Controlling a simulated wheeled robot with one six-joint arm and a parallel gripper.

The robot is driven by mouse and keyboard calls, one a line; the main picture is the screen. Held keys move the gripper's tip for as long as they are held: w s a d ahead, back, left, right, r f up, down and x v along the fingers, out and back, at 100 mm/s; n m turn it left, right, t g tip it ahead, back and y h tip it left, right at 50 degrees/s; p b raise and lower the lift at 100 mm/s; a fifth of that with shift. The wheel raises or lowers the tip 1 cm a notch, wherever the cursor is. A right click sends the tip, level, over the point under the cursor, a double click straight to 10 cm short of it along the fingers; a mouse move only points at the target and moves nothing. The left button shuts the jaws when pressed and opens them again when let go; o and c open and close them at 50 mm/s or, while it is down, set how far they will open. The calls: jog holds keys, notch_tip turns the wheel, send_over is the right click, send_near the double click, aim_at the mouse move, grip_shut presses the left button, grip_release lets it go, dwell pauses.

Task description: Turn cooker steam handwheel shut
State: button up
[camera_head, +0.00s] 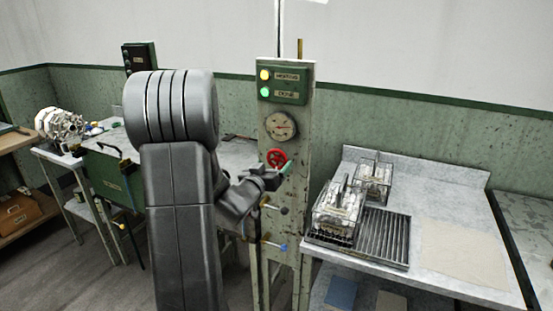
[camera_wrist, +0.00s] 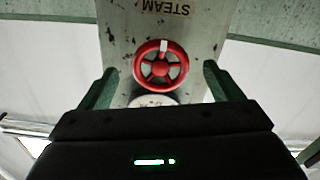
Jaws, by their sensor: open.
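The red steam handwheel (camera_head: 277,157) is on the pale, worn panel (camera_head: 299,128), below a round gauge (camera_head: 281,125). In the wrist view the spoked wheel (camera_wrist: 160,69) faces me, with a white mark (camera_wrist: 164,46) on its rim at the top of the picture. An upside-down STEAM label (camera_wrist: 165,8) shows above it there. My gripper (camera_head: 279,173) is open in front of the panel, just below the wheel in the head view. In the wrist view its two green fingers stand left and right of the wheel, with gaps to its rim. I cannot tell the remaining depth.
A green box (camera_head: 282,96) with yellow and green lamps tops the panel. The right bench (camera_head: 465,189) holds clear glass-like boxes (camera_head: 338,213) and a dark grate (camera_head: 390,240).

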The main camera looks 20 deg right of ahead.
aim_at(276, 162)
jog(key=shift+p+x, duration=0.35)
jog(key=shift+x, duration=1.6)
jog(key=c, duration=1)
jog(key=shift+f, duration=0.1)
jog(key=shift+b, duration=0.35)
